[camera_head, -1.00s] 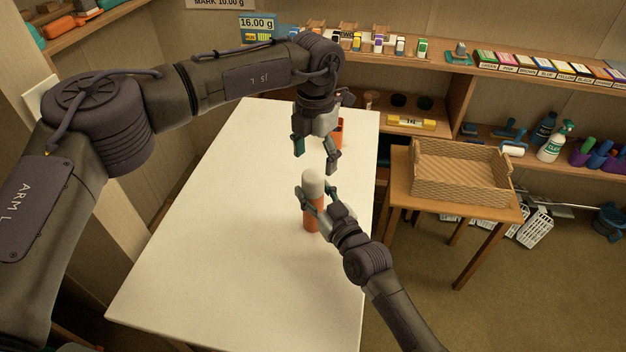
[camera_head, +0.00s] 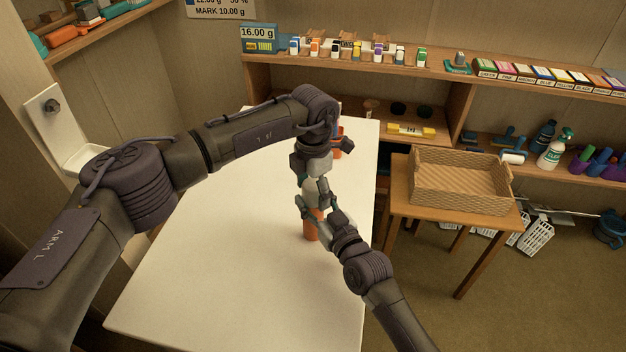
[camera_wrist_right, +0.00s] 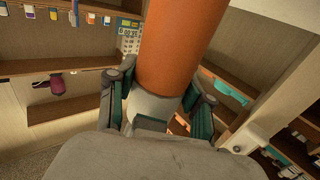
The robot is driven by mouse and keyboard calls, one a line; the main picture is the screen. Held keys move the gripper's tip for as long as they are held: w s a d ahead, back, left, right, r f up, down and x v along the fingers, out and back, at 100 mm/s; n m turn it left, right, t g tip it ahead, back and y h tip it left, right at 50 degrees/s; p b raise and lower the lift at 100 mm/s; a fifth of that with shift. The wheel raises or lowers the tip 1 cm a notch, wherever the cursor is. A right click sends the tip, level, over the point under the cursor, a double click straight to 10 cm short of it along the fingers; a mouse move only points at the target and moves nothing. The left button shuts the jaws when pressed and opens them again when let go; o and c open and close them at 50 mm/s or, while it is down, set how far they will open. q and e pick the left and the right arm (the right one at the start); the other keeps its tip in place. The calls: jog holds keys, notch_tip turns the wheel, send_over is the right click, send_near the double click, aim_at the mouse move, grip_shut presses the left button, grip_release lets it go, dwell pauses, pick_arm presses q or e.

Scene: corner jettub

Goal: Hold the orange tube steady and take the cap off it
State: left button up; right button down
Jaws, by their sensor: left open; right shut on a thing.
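The orange tube (camera_head: 310,232) stands upright on the white table, with its pale cap (camera_head: 309,187) on top.
The white table (camera_head: 220,260) is clear at the front and left. An orange thing (camera_head: 337,146) stands at its far end, partly behind my left arm. A wicker tray (camera_head: 460,182) sits on a side table to the right. Loaded shelves (camera_head: 470,70) line the back wall.

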pick_arm(q)
jog(key=shift+f, duration=0.15)
jog(key=c, duration=1.2)
jog(key=shift+n, duration=1.7)
jog(key=o, duration=1.3)
